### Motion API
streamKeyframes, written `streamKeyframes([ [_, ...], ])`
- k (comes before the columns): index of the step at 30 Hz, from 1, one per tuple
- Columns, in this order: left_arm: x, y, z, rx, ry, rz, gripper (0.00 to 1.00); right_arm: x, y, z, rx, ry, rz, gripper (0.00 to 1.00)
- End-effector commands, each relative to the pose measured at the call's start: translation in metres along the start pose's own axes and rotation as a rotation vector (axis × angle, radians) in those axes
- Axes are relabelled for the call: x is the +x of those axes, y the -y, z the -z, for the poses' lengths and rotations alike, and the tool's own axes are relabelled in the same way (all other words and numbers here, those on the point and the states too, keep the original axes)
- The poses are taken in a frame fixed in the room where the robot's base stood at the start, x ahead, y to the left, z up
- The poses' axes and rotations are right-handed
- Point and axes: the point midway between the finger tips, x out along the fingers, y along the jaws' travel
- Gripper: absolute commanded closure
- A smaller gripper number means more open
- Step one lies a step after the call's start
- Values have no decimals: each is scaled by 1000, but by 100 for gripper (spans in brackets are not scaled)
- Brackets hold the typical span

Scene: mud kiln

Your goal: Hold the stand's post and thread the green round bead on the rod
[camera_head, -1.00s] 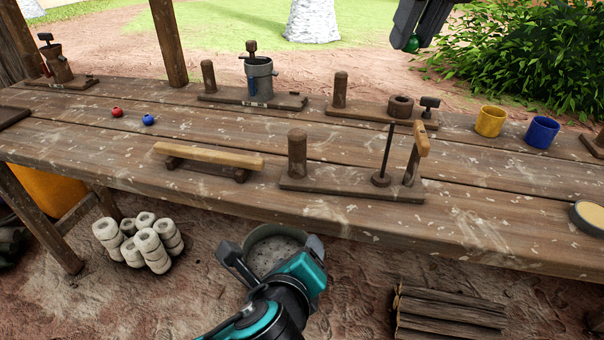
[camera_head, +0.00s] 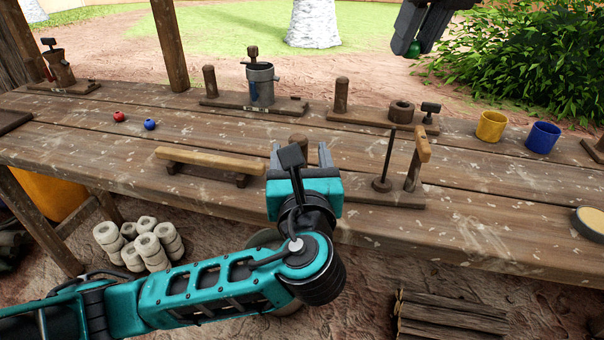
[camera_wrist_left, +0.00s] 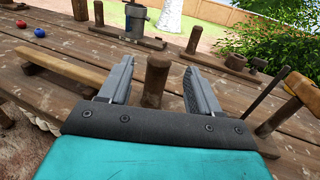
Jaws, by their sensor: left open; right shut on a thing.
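The stand has a low wooden base (camera_head: 400,199), a thick round post and a thin upright rod (camera_head: 388,155). The post's top (camera_head: 298,139) shows just beyond my left gripper (camera_head: 301,150) in the head view. In the left wrist view the post (camera_wrist_left: 155,80) stands between the two spread fingers of my left gripper (camera_wrist_left: 153,82), farther out, with gaps on both sides. That gripper is open. The rod (camera_wrist_left: 264,103) is to the right. My right gripper (camera_head: 414,47) is at the top right, shut on the green bead (camera_head: 413,52), high and away from the rod. The bead is partly hidden.
A wooden crosspiece (camera_head: 424,142) on an upright stands right of the rod. A low wooden rail (camera_head: 208,160) lies to the left. Red (camera_head: 119,116) and blue (camera_head: 150,124) beads, a yellow cup (camera_head: 491,126) and a blue cup (camera_head: 542,137) sit on the table.

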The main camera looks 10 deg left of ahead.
Motion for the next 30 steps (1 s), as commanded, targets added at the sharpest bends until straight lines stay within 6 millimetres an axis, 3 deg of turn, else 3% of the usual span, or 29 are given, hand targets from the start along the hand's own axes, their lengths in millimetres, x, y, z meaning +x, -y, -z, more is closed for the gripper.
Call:
streamKeyframes([
  [3, 23, -1, 0, 2, 1, -3, 37, 0, 0, 0, 0, 0, 0, 100],
  [9, 49, 0, 0, 0, 0, -1, 37, 0, 0, 0, 0, 0, 0, 100],
  [22, 59, 0, 0, -2, -2, 0, 37, 0, 0, 0, 0, 0, 0, 100],
  [30, 58, 0, 0, -2, -2, 0, 62, 0, 0, 0, 0, 0, 0, 100],
])
